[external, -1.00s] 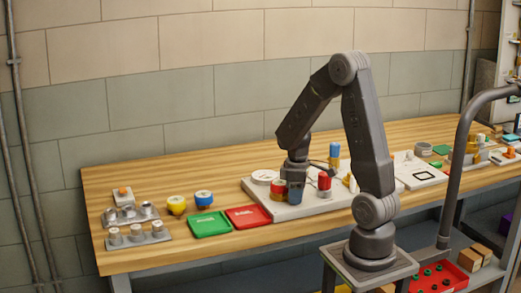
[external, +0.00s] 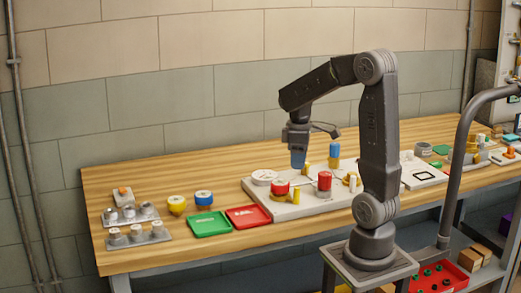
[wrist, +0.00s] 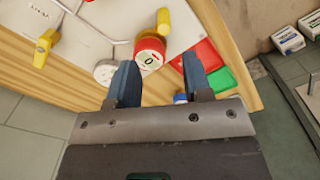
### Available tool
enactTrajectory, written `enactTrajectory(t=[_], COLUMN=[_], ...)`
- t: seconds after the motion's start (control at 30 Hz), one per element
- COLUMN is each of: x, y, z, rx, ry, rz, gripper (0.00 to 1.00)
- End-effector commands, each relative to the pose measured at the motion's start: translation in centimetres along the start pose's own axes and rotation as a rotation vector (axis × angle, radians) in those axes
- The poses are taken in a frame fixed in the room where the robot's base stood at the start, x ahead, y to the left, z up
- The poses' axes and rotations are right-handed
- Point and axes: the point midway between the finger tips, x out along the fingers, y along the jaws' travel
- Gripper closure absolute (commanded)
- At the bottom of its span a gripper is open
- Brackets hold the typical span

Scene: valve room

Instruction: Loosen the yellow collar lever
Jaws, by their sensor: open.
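A pale valve board (external: 260,205) on the bench carries red, blue and yellow fittings. Several yellow parts show on it; which is the collar lever I cannot tell for certain. A yellow handle (wrist: 45,45) stands at the upper left of the wrist view. A short yellow post (wrist: 164,20) stands near a red cap marked 0 (wrist: 150,48); beside the red cap (external: 280,187) is a yellow post (external: 295,196) in the external view. My gripper (external: 298,160) is raised above the board, open and empty; its two blue fingers (wrist: 161,82) are apart, touching nothing.
A red-topped cylinder (external: 324,180) and a blue cylinder (external: 334,150) stand on the board. A white round dial (external: 264,177) lies at its left. Red (external: 248,216) and green (external: 209,224) trays lie left of the board.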

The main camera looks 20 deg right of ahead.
Motion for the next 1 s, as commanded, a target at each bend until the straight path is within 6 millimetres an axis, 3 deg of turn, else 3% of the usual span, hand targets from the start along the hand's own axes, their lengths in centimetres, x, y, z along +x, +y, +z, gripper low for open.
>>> enactTrajectory(t=[0.2,0.53,0.77,1.0], x=[-2.3,-2.6,-1.4,0.8], y=[0.0,0.0,-1.6,-6.8], z=[-0.1,0.0,-1.6,-6.1], rx=[-0.001,-0.001,-0.122,-0.503], ry=[0.001,0.000,-0.115,-0.497], rz=[0.001,0.000,-0.004,0.106], gripper=[0.54,0.54,0.77,0.99])
